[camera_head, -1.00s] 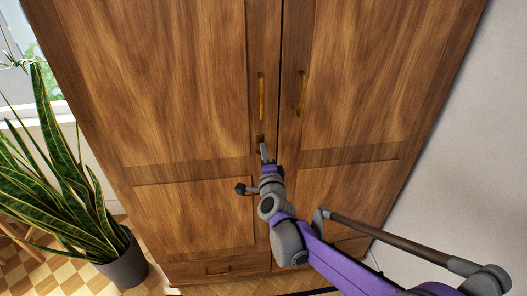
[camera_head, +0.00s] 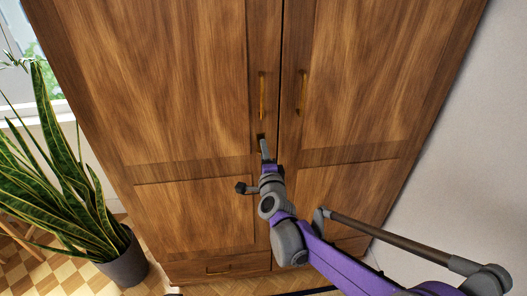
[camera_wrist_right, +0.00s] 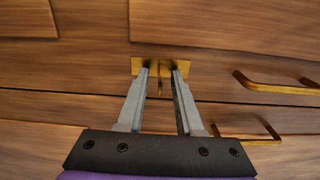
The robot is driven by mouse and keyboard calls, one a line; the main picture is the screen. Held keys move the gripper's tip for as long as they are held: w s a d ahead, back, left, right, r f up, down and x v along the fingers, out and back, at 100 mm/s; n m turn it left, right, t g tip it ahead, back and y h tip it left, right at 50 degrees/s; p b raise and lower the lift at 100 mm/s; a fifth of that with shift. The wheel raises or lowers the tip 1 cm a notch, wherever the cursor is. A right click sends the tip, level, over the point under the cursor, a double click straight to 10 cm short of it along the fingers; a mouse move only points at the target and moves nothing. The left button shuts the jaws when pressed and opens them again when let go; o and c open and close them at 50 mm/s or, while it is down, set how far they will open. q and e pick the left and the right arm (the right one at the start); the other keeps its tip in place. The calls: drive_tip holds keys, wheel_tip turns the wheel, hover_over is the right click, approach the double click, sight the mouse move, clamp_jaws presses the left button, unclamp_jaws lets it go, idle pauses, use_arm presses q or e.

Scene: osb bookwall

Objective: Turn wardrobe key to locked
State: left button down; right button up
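The wooden wardrobe (camera_head: 190,90) has two closed doors. A brass lock plate (camera_wrist_right: 137,66) sits on the left door near the seam. A thin brass key (camera_wrist_right: 160,86) stands out of it, seen nearly edge-on. My right gripper (camera_wrist_right: 162,72) is open, with its fingertips at the plate, one on each side of the key. A gap shows beside the key, so the fingers do not look closed on it. In the head view, my right gripper (camera_head: 265,148) hides most of the key and lock. My left gripper is not in view.
Two upright brass handles, the left one (camera_head: 262,95) and the right one (camera_head: 302,92), sit just above the lock. A potted snake plant (camera_head: 122,262) stands on the floor at the left. A bare wall (camera_head: 460,150) is at the right.

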drive_tip(key=s+d+b, duration=0.1)
drive_tip(key=s, duration=0.9)
drive_tip(key=shift+s+d, duration=0.15)
drive_tip(key=shift+s, duration=0.2)
drive_tip(key=s+d+f+n+g, duration=0.4)
drive_tip(key=s+d+n, duration=0.1)
drive_tip(key=s, duration=0.4)
drive_tip(key=s+d+f+n+g+h+p, duration=0.1)
drive_tip(key=s+d+f+n+g, duration=0.3)
drive_tip(key=s, duration=0.5)
drive_tip(key=s+d+f+n+g+h+p, duration=0.1)
drive_tip(key=s+d+f+n+g, duration=0.3)
drive_tip(key=s, duration=0.5)
drive_tip(key=d+f+n, duration=0.1)
drive_tip(key=d+n, duration=0.1)
drive_tip(key=n, duration=0.1)
drive_tip(key=shift+s+n, duration=0.3)
drive_tip(key=shift+n, duration=0.1)
drive_tip(key=shift+d, duration=0.1)
